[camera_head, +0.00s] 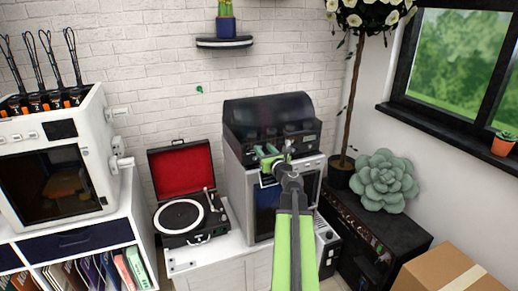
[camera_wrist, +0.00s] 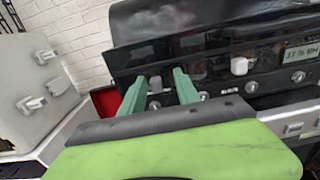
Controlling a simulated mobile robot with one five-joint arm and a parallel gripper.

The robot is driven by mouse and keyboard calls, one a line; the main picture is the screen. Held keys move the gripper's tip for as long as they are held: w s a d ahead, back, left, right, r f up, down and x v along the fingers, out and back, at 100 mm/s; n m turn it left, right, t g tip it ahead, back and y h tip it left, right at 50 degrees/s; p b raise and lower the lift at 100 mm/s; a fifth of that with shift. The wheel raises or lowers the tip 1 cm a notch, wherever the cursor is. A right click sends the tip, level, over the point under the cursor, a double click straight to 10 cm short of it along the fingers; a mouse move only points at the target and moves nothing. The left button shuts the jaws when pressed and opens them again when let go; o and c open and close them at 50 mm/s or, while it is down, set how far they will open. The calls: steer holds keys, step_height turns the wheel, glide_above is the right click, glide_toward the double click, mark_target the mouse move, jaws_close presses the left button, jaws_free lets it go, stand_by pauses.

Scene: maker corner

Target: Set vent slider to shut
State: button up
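The black dryer-like box with a smoky lid (camera_head: 270,115) stands on a white and grey machine in the head view. In the wrist view its dark front panel (camera_wrist: 215,62) carries a row of round knobs, a display reading about 37% RH, and a pale raised tab (camera_wrist: 240,66) that may be the vent slider. My gripper (camera_head: 266,152) is at the left part of this panel. In the wrist view my gripper (camera_wrist: 160,75) has its two green fingers apart, with a small grey knob (camera_wrist: 155,84) showing between them. Contact cannot be told. The slider's setting is unclear.
A record player (camera_head: 181,217) with a red lid stands left of the machine. A white printer (camera_head: 58,150) is further left. A succulent (camera_head: 384,181) sits on a black cabinet at right, with a cardboard box (camera_head: 445,272) in front.

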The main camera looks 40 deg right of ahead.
steer(key=shift+w+a, duration=0.2)
steer(key=shift+a, duration=0.05)
jaws_close()
stand_by(1.1)
